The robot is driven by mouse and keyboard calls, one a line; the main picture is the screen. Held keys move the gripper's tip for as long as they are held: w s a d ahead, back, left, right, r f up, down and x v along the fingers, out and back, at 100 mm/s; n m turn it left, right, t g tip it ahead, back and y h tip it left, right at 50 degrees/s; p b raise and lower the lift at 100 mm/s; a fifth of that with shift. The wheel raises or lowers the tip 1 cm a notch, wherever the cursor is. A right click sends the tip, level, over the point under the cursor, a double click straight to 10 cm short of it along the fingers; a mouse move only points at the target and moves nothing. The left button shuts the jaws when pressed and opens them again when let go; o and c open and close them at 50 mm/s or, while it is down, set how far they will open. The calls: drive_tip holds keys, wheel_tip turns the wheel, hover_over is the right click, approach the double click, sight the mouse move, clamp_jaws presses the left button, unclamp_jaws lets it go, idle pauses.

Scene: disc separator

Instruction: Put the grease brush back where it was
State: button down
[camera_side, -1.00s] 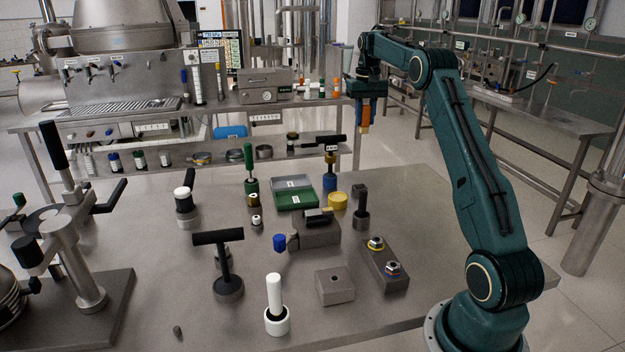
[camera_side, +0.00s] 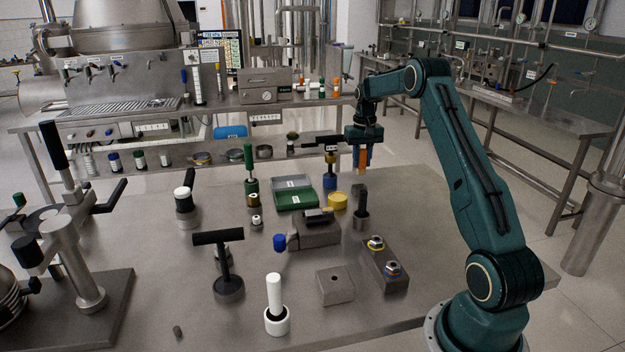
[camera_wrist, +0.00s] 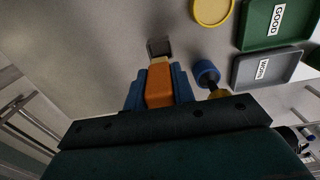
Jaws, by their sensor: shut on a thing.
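My gripper (camera_side: 362,158) is shut on the orange handle of what looks like the grease brush (camera_wrist: 160,90), raised above the back right of the steel table in the side view. The brush also shows in the side view (camera_side: 362,170), upright between blue fingers. In the wrist view its pale tip points toward a small dark square holder (camera_wrist: 158,47).
Close by are a yellow disc (camera_side: 337,201), a blue-based tool (camera_side: 329,182), a green tray (camera_side: 295,201) marked GOOD and a grey tray (camera_wrist: 268,69) marked WORN. A two-bolt block (camera_side: 383,268) stands nearer the front. The table right of the dark block is clear.

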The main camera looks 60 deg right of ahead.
sight(363, 149)
drive_tip(key=shift+f, duration=0.3)
drive_tip(key=shift+f, duration=0.15)
drive_tip(key=shift+f, duration=2.7)
drive_tip(key=shift+f, duration=0.2)
drive_tip(key=c, duration=1.2)
unclamp_jaws()
drive_tip(key=shift+o, duration=0.2)
drive_tip(key=shift+r, duration=0.15)
wheel_tip(363, 149, up, 12)
drive_tip(key=shift+r, duration=0.1)
